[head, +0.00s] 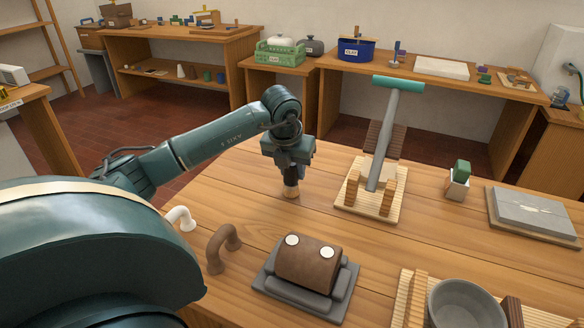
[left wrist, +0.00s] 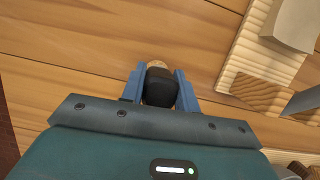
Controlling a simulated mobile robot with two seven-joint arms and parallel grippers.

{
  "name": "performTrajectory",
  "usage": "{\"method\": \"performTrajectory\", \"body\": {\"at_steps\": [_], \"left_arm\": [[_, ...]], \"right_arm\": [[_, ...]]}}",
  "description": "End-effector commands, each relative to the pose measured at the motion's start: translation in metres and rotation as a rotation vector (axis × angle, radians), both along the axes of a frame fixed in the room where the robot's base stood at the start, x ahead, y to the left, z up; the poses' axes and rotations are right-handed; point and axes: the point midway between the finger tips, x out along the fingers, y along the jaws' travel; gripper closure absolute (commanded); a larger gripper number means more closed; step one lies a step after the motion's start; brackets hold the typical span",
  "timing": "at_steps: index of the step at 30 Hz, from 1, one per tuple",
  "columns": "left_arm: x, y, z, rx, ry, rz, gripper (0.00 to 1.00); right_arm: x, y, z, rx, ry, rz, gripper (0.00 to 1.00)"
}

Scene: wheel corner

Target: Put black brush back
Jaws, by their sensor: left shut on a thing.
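My left gripper (head: 290,176) points down over the middle of the wooden table (head: 250,225). It is shut on the black brush (head: 291,185), whose dark body and tan lower end show under the jaws. In the left wrist view the black brush (left wrist: 160,90) sits between the two blue fingers of the left gripper (left wrist: 159,82), with its tan end beyond the tips. The tan end is at or just above the tabletop; I cannot tell if it touches. The upper part of the brush is hidden by the gripper. My right gripper is out of view.
A ribbed board with a grey, teal-ended tool (head: 381,145) stands right of the gripper. A brown roll on a grey base (head: 306,262) lies in front, with white (head: 181,217) and brown (head: 220,247) handles to its left. A grey bowl (head: 466,306) is front right.

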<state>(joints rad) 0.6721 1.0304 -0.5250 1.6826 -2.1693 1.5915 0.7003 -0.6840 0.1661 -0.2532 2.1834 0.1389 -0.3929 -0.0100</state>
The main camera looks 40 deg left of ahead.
Motion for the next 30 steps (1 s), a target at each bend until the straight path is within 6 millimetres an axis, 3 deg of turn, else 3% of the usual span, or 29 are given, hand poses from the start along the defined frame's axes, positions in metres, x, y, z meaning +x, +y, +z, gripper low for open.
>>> {"method": "performTrajectory", "body": {"at_steps": [7,8,15,25,30], "left_arm": [[0.000,0.000,-0.004,0.000,0.000,0.000,0.92],[0.000,0.000,-0.004,0.000,0.000,0.000,0.69],[0.000,0.000,-0.003,0.000,0.000,0.000,0.49],[0.000,-0.001,-0.004,-0.001,0.001,0.000,0.48],[-0.006,-0.002,0.022,0.001,-0.005,-0.002,0.48]], "right_arm": [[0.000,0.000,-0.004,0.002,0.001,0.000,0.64],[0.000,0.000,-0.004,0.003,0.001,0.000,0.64],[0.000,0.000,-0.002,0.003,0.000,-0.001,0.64],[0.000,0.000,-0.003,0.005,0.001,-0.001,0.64],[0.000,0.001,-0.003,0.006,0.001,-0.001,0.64]]}}
